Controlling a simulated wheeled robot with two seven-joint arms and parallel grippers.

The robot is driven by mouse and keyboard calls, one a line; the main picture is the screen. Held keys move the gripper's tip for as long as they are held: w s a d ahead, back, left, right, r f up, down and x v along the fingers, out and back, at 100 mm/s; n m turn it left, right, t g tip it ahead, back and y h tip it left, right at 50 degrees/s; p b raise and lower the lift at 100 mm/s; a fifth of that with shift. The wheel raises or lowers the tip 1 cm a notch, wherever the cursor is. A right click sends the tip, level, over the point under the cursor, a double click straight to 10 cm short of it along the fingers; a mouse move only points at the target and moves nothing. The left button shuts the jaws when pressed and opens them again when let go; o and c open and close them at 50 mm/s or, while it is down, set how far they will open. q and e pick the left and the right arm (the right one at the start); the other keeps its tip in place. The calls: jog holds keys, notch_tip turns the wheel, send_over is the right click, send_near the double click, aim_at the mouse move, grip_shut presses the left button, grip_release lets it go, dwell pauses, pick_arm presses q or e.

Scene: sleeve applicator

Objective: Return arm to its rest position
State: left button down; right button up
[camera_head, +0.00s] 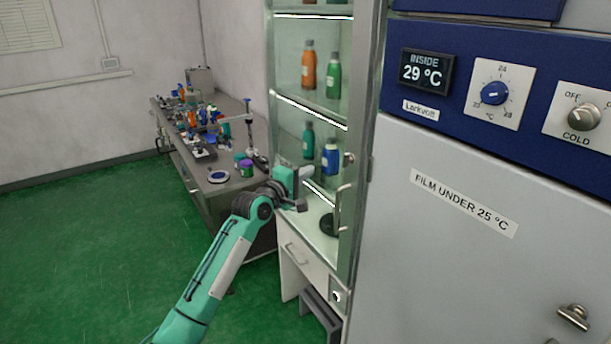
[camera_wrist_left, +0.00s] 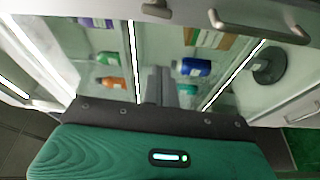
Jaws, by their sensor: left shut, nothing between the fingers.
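My left arm, teal with dark joints, reaches up from the bottom of the head view. Its gripper (camera_head: 304,174) is at the glass-fronted cabinet, near the lower shelf. In the left wrist view the two dark fingers (camera_wrist_left: 166,88) are together with nothing between them, in front of the cabinet glass. My right gripper is in neither view.
The tall cabinet (camera_head: 284,222) holds orange, green and blue bottles. Its door handle (camera_head: 343,207) is close right of my gripper. A blue and grey cooling unit (camera_head: 450,240) stands at right, reading 29 °C. A cluttered bench (camera_head: 222,192) is behind. Green floor at left is clear.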

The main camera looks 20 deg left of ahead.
pick_arm(q)
jog(key=shift+a, duration=0.1)
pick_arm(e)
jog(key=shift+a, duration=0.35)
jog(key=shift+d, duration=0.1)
